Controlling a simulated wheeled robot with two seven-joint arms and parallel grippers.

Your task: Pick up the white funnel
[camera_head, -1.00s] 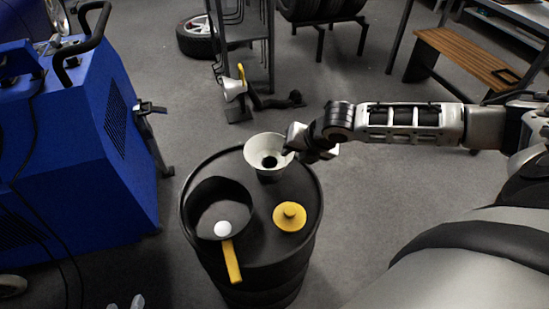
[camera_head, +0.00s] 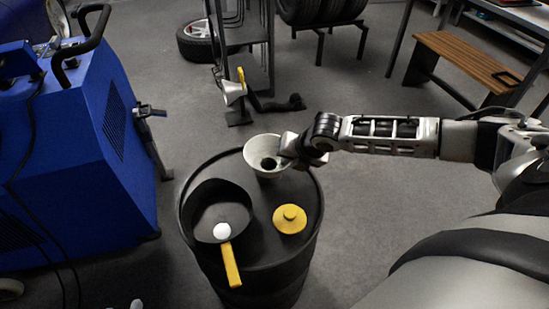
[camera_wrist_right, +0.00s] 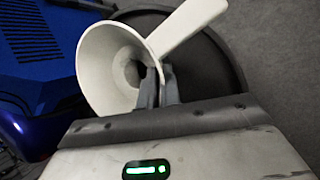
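The white funnel (camera_head: 259,148) sits at the back of the black drum's top (camera_head: 256,240), wide mouth up. My right gripper (camera_head: 287,157) is at the funnel's right side. In the right wrist view the funnel (camera_wrist_right: 92,70) has its round mouth towards the left and a flat white part reaching to the upper right. The right fingers (camera_wrist_right: 160,88) are close together at the funnel's wall, one on its inner side, and look shut on it. A small pale tip at the bottom edge may be my left gripper (camera_head: 136,304); its fingers cannot be made out.
A blue machine (camera_head: 70,180) stands left; a black metal stand (camera_head: 236,60) stands behind. Floor right of the drum is clear.

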